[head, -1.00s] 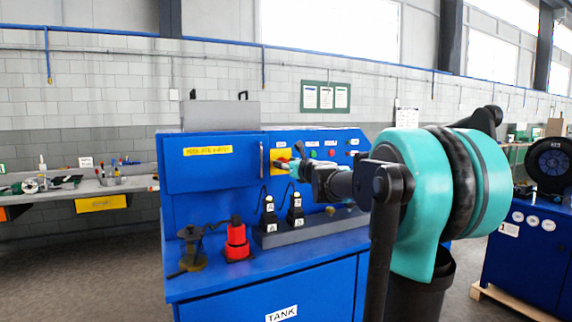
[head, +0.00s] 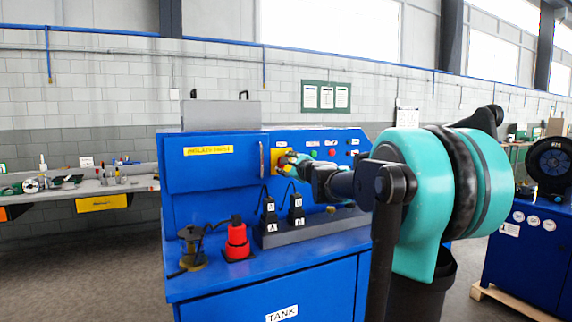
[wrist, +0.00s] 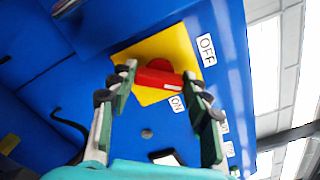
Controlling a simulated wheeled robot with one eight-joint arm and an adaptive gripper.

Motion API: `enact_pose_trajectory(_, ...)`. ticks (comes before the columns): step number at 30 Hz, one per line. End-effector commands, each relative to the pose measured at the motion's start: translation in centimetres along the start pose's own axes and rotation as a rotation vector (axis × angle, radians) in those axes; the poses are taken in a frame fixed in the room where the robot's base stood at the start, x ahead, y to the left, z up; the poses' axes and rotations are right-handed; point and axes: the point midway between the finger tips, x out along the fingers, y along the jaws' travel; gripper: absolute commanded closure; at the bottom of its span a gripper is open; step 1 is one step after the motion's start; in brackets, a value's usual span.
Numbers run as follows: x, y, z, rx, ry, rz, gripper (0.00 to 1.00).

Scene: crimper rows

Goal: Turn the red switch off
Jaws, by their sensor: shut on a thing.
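The red switch (wrist: 158,80) sits on a yellow plate (wrist: 138,52) on the blue panel in the wrist view. Its bar lies roughly level across that picture. An OFF label (wrist: 207,50) is at the plate's upper right, and an ON label (wrist: 177,103) is below it. My gripper (wrist: 160,77) is shut on the red switch, one fingertip at each end of its bar. In the head view the yellow plate (head: 279,158) shows just left of my gripper (head: 287,160), which hides the switch there.
Green and red buttons (head: 314,153) are right of the plate on the panel. Below are black plugs on a grey block (head: 315,226), a red device (head: 237,241) and a dark stand (head: 194,250) on the blue bench. A handle (head: 262,159) stands left of the plate.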

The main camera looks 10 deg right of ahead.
Motion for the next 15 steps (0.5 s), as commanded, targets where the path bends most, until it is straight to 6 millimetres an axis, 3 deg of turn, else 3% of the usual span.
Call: enact_pose_trajectory(15, -0.03, 0.22, -0.04, -0.453, 0.000, 0.000, 0.81)
